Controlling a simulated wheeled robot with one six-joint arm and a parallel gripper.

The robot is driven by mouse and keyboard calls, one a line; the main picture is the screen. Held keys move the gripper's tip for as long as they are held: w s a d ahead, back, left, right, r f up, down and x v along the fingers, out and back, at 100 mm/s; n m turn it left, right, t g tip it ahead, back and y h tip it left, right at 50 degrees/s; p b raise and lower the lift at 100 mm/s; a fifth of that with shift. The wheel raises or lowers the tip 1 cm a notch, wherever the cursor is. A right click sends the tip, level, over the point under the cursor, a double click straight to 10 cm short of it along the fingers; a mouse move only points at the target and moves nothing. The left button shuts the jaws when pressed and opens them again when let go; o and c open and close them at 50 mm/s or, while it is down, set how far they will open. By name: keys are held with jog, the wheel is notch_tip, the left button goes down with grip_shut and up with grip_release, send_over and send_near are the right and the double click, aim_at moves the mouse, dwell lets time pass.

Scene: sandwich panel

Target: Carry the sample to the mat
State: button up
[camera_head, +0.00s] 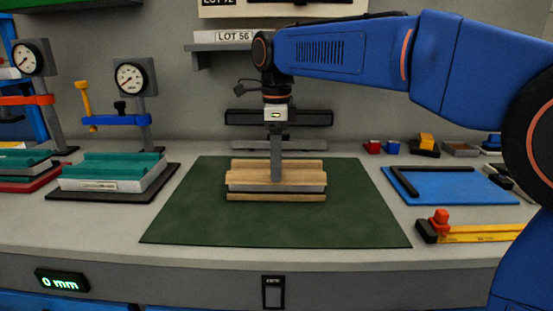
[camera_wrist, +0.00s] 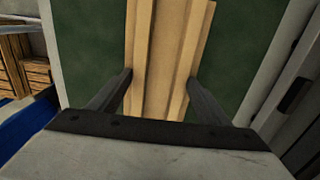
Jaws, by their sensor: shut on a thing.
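The sample is a sandwich panel (camera_head: 245,176) with tan ridged faces and a grey core. It is over the middle of the dark green mat (camera_head: 200,222); I cannot tell whether it rests on the mat or hangs just above it. My gripper (camera_head: 277,168) points straight down at the panel's middle. In the wrist view the tan panel (camera_wrist: 165,45) runs between my two gripper fingers (camera_wrist: 160,80), which are shut on its sides, with the green mat (camera_wrist: 240,45) on both sides. The panel's underside is hidden.
Left of the mat stand dial gauges (camera_head: 131,79) and teal-topped blocks (camera_head: 115,167). On the right are a blue tray (camera_head: 465,188) with a black corner piece and a yellow ruler (camera_head: 480,234) with a red block. The mat around the panel is clear.

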jog(key=shift+f, duration=0.15)
jog(key=o, duration=1.1)
